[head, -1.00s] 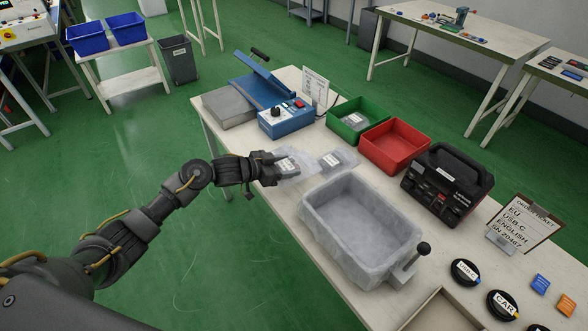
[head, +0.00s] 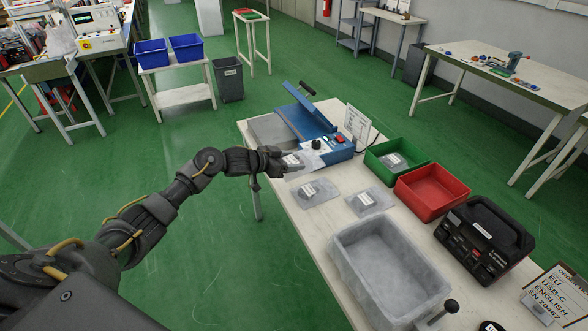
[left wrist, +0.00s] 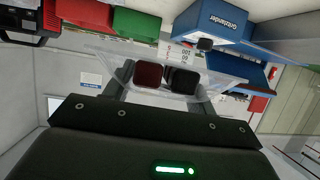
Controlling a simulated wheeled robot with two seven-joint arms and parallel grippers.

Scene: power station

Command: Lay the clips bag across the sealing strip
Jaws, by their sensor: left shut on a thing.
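A clear plastic bag with a white label, which I take as the clips bag (head: 293,160), is held in my left gripper (head: 277,161). It also shows in the left wrist view (left wrist: 222,86) around the two dark fingertips (left wrist: 167,78). Its label is only partly legible. The blue sealer (head: 337,150) stands just beyond and right of the bag, with its lid (head: 304,108) raised. The bag is at the sealer's near left side; I cannot tell whether it touches it. The sealing strip itself is not clearly visible. My right gripper is out of view.
Two similar bags lie on the table, one at left (head: 314,193) and one at right (head: 370,200). A green bin (head: 408,151) holds another. A red bin (head: 430,192), grey tub (head: 347,254) and black printer-like device (head: 485,240) stand further right.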

